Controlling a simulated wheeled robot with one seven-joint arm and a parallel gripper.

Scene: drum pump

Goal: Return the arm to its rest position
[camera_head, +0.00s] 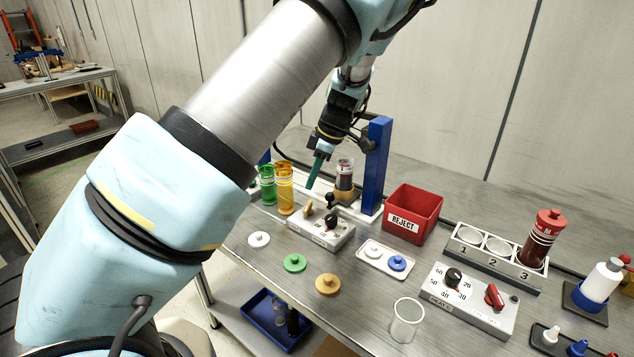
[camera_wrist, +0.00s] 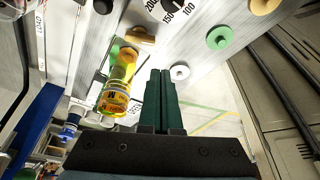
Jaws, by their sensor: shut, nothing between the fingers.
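My gripper (camera_head: 315,172) hangs above the bench at its back, near the blue-framed stand, with dark green fingers pointing down. In the wrist view the two fingers (camera_wrist: 161,100) lie together, shut, with nothing between them. My arm reaches across the head view from lower left to upper middle. A yellow container (camera_head: 285,188) and a green container (camera_head: 267,185) stand just left of the fingers. The yellow one (camera_wrist: 116,95) also shows close beside the fingers in the wrist view.
A red REJECT bin (camera_head: 413,213), a numbered rack (camera_head: 492,258) and a heater box (camera_head: 468,300) stand to the right. Loose lids lie in front.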

